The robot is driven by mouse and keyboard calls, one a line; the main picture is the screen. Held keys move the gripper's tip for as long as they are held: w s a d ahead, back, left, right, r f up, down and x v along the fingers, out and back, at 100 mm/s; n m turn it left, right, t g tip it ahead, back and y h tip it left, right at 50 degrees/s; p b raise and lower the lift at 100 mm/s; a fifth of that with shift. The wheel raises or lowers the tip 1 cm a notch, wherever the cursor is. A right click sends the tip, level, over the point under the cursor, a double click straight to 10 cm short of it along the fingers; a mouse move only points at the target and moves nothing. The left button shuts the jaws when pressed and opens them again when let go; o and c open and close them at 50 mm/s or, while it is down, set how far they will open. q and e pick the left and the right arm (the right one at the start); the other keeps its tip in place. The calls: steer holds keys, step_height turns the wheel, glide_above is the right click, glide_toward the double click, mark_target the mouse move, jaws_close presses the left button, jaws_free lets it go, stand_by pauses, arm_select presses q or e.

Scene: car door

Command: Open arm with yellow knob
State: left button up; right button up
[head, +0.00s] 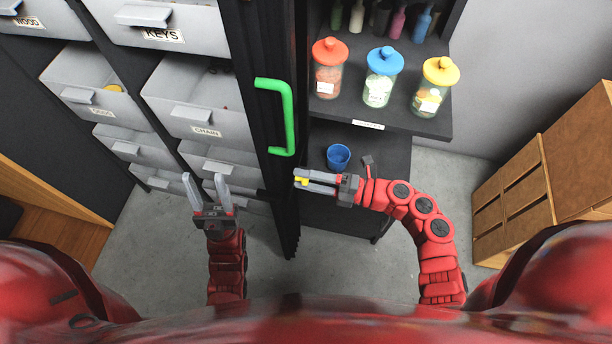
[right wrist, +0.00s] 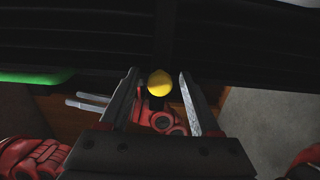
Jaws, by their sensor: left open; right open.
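The yellow knob (head: 301,181) sits by the dark door edge in the head view, between the fingertips of my right gripper (head: 297,180). In the right wrist view the yellow knob (right wrist: 159,83) is round, on a short dark stem, between the two open fingers, with a gap on each side. The arm that bears the knob is mostly hidden against the dark panel. My left gripper (head: 205,180) is open and empty, left of the dark door, in front of the lower drawers. It also shows in the right wrist view (right wrist: 88,103).
A green handle (head: 289,118) stands on the dark door above the knob. Grey drawers (head: 203,110) stick out on the left. Jars with red (head: 330,50), blue (head: 385,61) and yellow lids (head: 441,70) stand on a shelf. A blue cup (head: 338,156) stands just behind my right gripper.

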jaws_close()
stand_by(0.4)
stand_by(1.1)
